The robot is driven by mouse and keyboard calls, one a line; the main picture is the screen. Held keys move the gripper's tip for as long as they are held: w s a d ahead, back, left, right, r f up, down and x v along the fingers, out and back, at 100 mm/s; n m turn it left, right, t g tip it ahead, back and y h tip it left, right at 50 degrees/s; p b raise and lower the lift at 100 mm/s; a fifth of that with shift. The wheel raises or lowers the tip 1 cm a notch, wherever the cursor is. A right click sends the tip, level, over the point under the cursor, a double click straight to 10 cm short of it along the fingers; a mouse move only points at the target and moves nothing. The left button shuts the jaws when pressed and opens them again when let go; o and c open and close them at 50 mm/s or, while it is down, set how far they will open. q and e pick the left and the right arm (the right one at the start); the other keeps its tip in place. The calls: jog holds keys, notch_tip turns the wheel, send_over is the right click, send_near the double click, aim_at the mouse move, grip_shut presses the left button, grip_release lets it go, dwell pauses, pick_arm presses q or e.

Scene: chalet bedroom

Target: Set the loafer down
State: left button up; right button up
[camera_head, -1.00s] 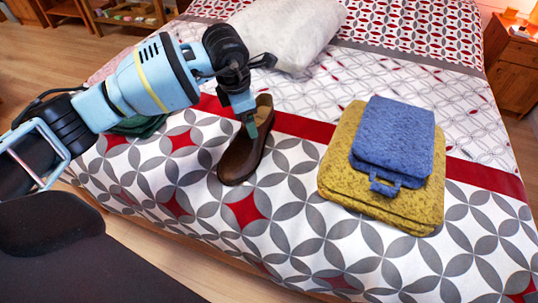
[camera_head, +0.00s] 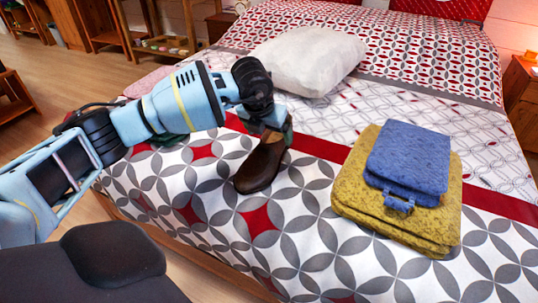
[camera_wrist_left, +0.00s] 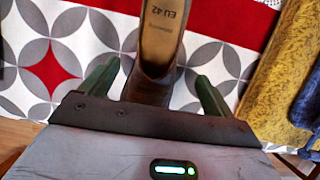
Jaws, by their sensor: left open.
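The brown loafer (camera_head: 259,166) rests on the patterned bed cover (camera_head: 318,213), with its toe toward the near edge of the bed. My left gripper (camera_head: 275,133) is over its heel end and hides that part in the head view. In the left wrist view, the loafer's tan insole (camera_wrist_left: 160,35) marked "EU 42" shows between the two green fingers of my left gripper (camera_wrist_left: 156,80). The fingers are spread, with a visible gap on each side of the shoe. My right gripper is out of view.
A blue folded item (camera_head: 408,155) lies on a yellow folded one (camera_head: 437,228) to the right of the loafer. A white pillow (camera_head: 308,60) lies farther back. A dark green item (camera_head: 168,139) is partly hidden behind my left arm. The cover in front of the loafer is clear.

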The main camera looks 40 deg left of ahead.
aim_at(270, 144)
pick_arm(q)
jog(key=shift+x, duration=0.75)
jog(key=x, duration=0.1)
jog(key=b+x, duration=0.1)
jog(key=x, duration=0.1)
jog(key=shift+s+a+f+b, duration=0.1)
jog(key=shift+s+f+b, duration=0.1)
jog(key=shift+f+b, duration=0.25)
jog(key=shift+w+f, duration=0.2)
jog(key=shift+f, duration=0.15)
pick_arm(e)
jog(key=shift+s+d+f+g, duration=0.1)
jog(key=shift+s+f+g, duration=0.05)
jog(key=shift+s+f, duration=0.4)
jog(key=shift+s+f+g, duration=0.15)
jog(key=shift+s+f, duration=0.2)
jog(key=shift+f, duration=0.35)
pick_arm(q)
jog(key=shift+r, duration=0.1)
jog(key=shift+c, duration=0.2)
jog(key=c, duration=1.4)
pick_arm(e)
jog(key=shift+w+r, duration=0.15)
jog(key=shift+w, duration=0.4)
pick_arm(q)
jog(key=shift+r, duration=0.1)
